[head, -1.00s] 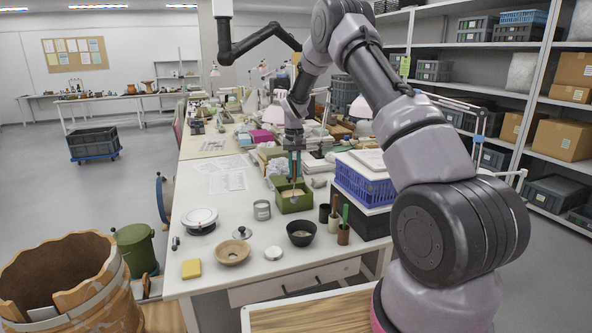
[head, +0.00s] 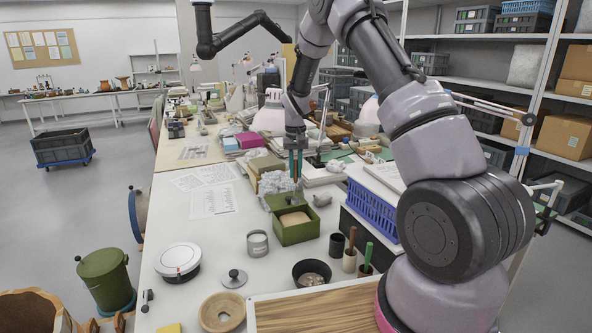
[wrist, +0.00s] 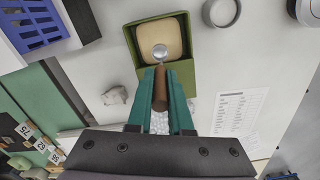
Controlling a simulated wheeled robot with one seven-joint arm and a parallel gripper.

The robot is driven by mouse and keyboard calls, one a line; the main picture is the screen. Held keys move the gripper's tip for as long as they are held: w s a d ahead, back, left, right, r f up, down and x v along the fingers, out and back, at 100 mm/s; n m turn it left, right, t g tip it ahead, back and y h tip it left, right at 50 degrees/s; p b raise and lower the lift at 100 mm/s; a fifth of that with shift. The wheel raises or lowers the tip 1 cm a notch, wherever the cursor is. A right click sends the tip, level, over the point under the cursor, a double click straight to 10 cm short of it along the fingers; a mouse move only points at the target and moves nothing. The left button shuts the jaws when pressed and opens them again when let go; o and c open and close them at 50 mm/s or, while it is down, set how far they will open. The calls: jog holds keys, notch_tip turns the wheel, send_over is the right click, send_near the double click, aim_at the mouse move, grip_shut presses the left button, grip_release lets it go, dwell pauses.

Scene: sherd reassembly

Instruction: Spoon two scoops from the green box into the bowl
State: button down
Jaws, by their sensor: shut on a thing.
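My gripper (head: 296,165) has teal fingers and is shut on a spoon with a brown handle. In the wrist view the spoon (wrist: 160,88) points at the green box (wrist: 190,77), its round metal head over the pale fill (wrist: 165,38). In the head view the green box (head: 297,233) stands open on the table, and the gripper is above its far side. Whether the spoon head carries anything is unclear. A dark bowl (head: 311,264) stands nearer, right of the box's front, with some pale material inside. A wooden bowl (head: 222,311) sits at the near left.
A grey tin (head: 258,243) stands left of the box. A lidded white dish (head: 178,261) and a small lid (head: 234,278) lie nearer. Dark and pale cups with tools (head: 350,256) stand right, beside a blue crate (head: 371,209). A wooden tray (head: 330,312) is at the front.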

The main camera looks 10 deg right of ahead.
aim_at(296, 199)
jog(key=shift+f, duration=4.7)
jog(key=shift+r, duration=4.5)
